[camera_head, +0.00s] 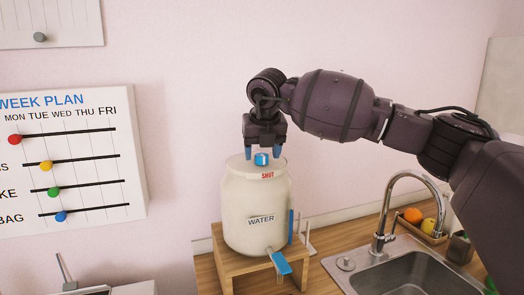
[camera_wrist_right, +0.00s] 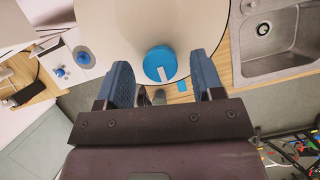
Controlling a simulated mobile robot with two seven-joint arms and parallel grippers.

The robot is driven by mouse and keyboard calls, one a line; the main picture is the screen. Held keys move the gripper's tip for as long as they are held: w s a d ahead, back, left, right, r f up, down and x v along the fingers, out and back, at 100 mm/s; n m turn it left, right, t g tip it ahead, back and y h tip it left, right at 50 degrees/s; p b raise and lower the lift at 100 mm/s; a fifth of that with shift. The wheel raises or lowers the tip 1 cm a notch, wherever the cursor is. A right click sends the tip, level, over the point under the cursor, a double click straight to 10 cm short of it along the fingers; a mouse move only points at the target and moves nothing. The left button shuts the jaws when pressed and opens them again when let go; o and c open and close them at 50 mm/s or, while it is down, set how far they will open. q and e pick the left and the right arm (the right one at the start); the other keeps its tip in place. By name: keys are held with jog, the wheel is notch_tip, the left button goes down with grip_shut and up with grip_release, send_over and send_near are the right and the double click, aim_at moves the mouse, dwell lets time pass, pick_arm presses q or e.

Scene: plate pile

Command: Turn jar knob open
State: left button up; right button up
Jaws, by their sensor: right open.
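A cream jar (camera_head: 240,200) labelled WATER stands on a wooden stand (camera_head: 229,268). Its blue knob (camera_head: 261,159) sits on top of the lid, with the red word SHUT on the jar just in front of it. My right gripper (camera_head: 263,152) is open and points down right over the knob, its blue fingers on either side. In the right wrist view the knob (camera_wrist_right: 157,60) shows as a blue disc with a white mark, between the open fingers and seemingly just beyond the tips. Whether the fingers touch it is unclear. My left gripper is not in view.
A blue tap lever (camera_head: 281,263) sticks out at the jar's lower front. A sink (camera_head: 425,270) with a tall tap (camera_head: 382,210) is to the right, with a fruit tray (camera_head: 420,232) behind. A week-plan board (camera_head: 70,150) hangs on the left wall.

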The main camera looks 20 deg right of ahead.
jog(key=shift+w+f, duration=0.2)
jog(key=shift+f, duration=0.2)
jog(key=c, duration=0.9)
